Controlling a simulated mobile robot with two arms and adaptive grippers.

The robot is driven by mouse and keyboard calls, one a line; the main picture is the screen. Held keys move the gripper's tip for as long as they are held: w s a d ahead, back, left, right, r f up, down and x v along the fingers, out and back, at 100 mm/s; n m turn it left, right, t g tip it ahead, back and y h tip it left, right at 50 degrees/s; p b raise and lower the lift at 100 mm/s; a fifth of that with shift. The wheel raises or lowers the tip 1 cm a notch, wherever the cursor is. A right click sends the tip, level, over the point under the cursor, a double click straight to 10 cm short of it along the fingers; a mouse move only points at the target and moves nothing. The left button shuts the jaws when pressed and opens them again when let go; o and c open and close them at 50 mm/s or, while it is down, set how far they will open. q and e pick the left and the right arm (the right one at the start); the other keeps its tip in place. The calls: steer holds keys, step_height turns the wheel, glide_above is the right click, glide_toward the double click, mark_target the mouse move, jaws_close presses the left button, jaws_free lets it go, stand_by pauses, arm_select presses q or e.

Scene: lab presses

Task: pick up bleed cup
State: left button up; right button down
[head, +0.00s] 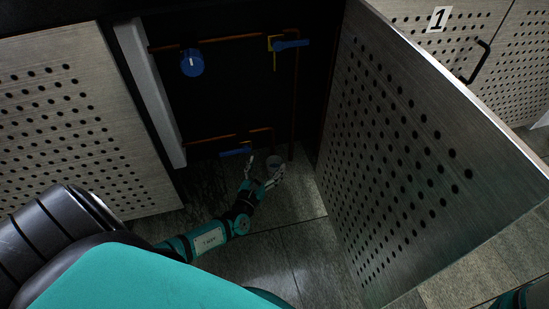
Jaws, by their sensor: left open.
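The bleed cup (274,161) is a small grey cup standing on the cabinet floor below the copper pipes, near the right-hand vertical pipe. My left gripper (264,169) reaches into the open cabinet from the lower left. It is open, with its fingers spread at the near side of the cup. One finger is left of the cup and the other overlaps its lower right edge. I cannot tell whether the fingers touch it. The lower part of the cup is partly hidden by the gripper. My right gripper is not in view.
A perforated panel (75,120) is on the left. A blue valve handle (236,153) sits low beside the gripper; a blue knob (192,62) and blue lever (291,44) are higher. Tiled floor (290,245) is clear in front.

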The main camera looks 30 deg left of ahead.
mark_target(275, 165)
arm_select(q)
step_height(275, 165, down, 8)
steer(key=b, duration=0.6)
steer(key=shift+w+a+b, duration=0.2)
steer(key=shift+w+b, duration=0.35)
steer(key=shift+w, duration=0.35)
steer(key=w+b, duration=0.1)
steer(key=w, duration=0.1)
steer(key=w+a+b, duration=0.1)
steer(key=w, duration=0.1)
steer(key=shift+w+f+b, duration=0.15)
steer(key=shift+w+b, duration=0.1)
steer(key=shift+b, duration=0.05)
steer(key=shift+w, duration=0.55)
steer(key=shift+r, duration=0.2)
steer(key=c, duration=1.3)
